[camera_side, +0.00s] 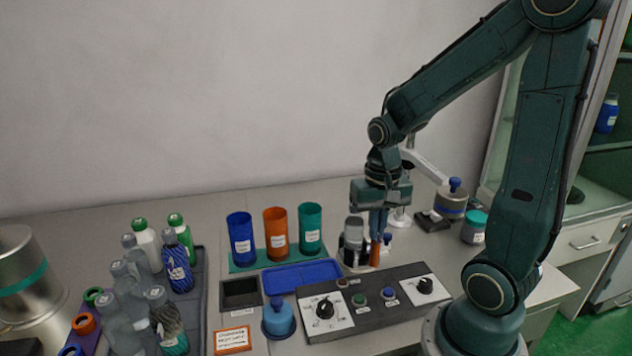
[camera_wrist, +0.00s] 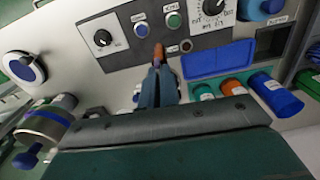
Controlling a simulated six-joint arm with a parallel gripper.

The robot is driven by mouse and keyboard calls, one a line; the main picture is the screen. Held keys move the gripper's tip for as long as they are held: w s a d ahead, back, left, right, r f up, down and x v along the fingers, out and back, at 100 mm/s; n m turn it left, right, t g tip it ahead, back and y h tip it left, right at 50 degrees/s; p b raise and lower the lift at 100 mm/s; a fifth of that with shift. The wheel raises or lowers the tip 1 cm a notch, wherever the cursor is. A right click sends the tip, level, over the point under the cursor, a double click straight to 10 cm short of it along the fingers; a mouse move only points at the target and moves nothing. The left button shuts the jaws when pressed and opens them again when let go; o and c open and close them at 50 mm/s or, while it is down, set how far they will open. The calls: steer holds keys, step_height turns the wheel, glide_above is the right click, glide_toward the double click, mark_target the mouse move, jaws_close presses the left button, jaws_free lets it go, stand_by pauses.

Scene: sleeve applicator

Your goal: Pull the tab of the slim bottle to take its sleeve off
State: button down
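My gripper (camera_side: 377,238) points down over the back edge of the dark control panel. Its narrow blue fingers are close together, with a slim orange piece (camera_side: 375,256) at their tips; it also shows in the wrist view (camera_wrist: 158,51). I cannot tell whether this piece is a tab or sleeve. A grey-capped bottle (camera_side: 353,228) stands upright just left of and behind my fingers, partly hidden by a holder. Several bottles stand at the left, including a blue-sleeved one (camera_side: 177,268) and one with a dark and teal sleeve (camera_side: 170,325). I cannot tell which is the slim bottle; no tab is clear.
The control panel (camera_side: 350,318) has knobs and buttons below my gripper. Blue (camera_side: 240,241), orange (camera_side: 277,236) and teal (camera_side: 310,231) tubes stand left of it, behind a blue tray (camera_side: 300,275). A dark bin (camera_side: 240,292) and blue-topped container (camera_side: 278,321) are nearer.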

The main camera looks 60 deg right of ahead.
steer(key=w+a, duration=1.9)
stand_by(2.1)
